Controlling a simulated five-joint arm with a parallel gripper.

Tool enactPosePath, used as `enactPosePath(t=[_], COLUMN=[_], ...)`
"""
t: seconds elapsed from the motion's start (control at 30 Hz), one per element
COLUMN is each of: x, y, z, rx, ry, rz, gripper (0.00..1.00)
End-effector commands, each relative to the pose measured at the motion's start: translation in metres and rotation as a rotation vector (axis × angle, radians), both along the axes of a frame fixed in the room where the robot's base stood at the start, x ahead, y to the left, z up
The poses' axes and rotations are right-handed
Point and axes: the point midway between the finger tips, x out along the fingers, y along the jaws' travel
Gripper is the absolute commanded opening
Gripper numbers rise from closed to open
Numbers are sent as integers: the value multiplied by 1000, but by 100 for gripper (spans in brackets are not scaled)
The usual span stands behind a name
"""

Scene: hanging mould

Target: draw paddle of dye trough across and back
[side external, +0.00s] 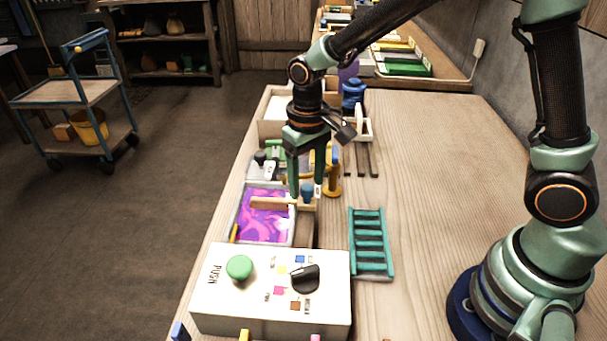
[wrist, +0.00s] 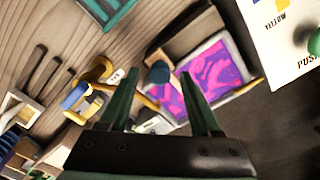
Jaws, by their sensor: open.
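The dye trough (side external: 241,212) is a pale-rimmed tray of swirled purple and pink dye; it also shows in the wrist view (wrist: 244,88). A wooden paddle bar (side external: 270,203) lies across it, with a blue knob (side external: 307,192) at its right end. In the wrist view the blue knob (wrist: 158,72) appears between my fingertips. My gripper (side external: 306,190) is open, its fingers pointing down on either side of the knob. I cannot tell whether either finger touches it.
A white box (side external: 225,300) with a green push button stands in front of the trough. A teal rack (side external: 370,243) lies to the right. A yellow stand (side external: 332,188) is close beside my gripper. Bare table lies farther right.

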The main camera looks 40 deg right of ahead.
Motion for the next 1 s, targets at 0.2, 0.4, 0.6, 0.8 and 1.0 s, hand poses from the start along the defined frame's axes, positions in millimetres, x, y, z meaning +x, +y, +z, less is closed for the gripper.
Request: enactPosePath(t=[0.2,0.4,0.6,0.8,1.0], x=[0,0,0,0,0], y=[0,0,0,0,0], z=[-6,-6,-6,-6,-6], rx=[0,0,0,0,0], ry=[0,0,0,0,0], rz=[0,0,0,0,0], gripper=[64,53,0,0,0])
